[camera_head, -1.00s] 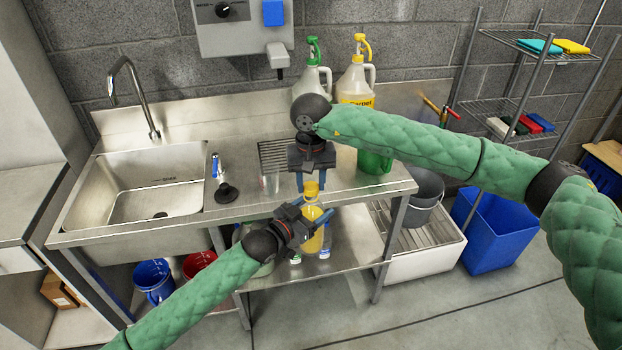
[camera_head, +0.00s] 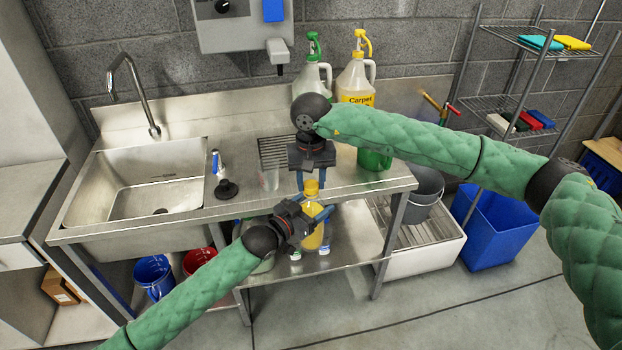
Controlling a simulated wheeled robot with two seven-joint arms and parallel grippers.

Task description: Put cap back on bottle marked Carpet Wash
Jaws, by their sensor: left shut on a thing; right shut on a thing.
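A small bottle of yellow liquid (camera_head: 314,236) is held upright by my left gripper (camera_head: 323,213) in front of the counter edge. Its label is not readable. My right gripper (camera_head: 312,183) points down directly above it, its blue fingers shut on a yellow cap (camera_head: 312,188). The cap is at the bottle's mouth; I cannot tell if it is seated. A large jug with a yellow pump (camera_head: 357,90) and a label reading "Carpet" stands at the back of the counter, partly hidden by my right arm.
Small bottles stand on the lower shelf (camera_head: 350,250). Blue (camera_head: 153,277) and red (camera_head: 198,262) buckets sit below.

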